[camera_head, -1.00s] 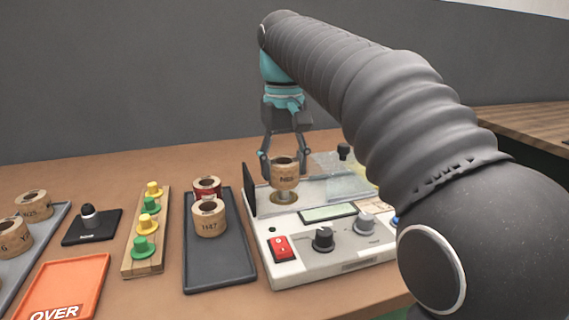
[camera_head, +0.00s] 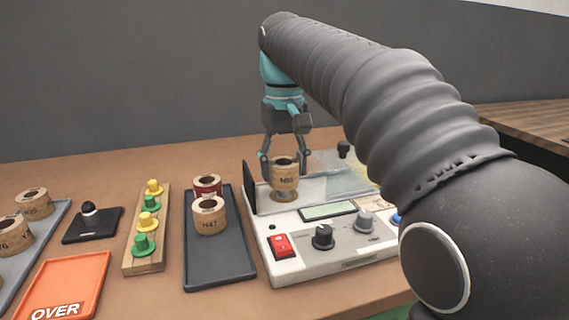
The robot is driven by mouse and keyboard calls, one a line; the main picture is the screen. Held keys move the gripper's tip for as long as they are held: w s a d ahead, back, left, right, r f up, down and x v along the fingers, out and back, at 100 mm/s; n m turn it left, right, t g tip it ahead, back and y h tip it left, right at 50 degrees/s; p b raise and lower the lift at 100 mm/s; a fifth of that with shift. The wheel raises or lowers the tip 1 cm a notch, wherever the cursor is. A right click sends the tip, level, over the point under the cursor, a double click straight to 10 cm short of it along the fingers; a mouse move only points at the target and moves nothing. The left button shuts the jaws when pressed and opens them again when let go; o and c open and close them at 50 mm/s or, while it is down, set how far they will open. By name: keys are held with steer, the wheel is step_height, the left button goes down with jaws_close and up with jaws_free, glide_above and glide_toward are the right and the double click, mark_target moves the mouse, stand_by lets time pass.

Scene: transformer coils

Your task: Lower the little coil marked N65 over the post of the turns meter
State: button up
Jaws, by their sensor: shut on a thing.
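The little coil (camera_head: 285,178), a tan ring with a dark hole and a mark that looks like N65, is upright between the fingers of my gripper (camera_head: 285,160). My gripper points down and is shut on the coil. The turns meter (camera_head: 325,245) is a pale box with a small screen, a red switch and knobs. The coil is directly above a round brassy base (camera_head: 284,197) on the meter's top. A short grey piece of the post shows between coil and base; the rest of the post is hidden by the coil.
A dark tray (camera_head: 220,262) left of the meter holds a coil marked H47 (camera_head: 209,216) and a red-banded coil (camera_head: 206,187). A wooden rack with yellow and green pegs, a black stand, an orange OVER tray (camera_head: 70,288) and a grey tray with coils lie further left. A dark upright plate (camera_head: 250,188) stands close left of the held coil.

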steer(key=shift+f+b, duration=0.55)
steer(key=shift+f, duration=0.6)
steer(key=o, duration=1.3)
steer(key=shift+o, duration=1.3)
steer(key=shift+r, duration=0.1)
steer(key=shift+r+p, duration=1)
steer(key=shift+r, duration=2.7)
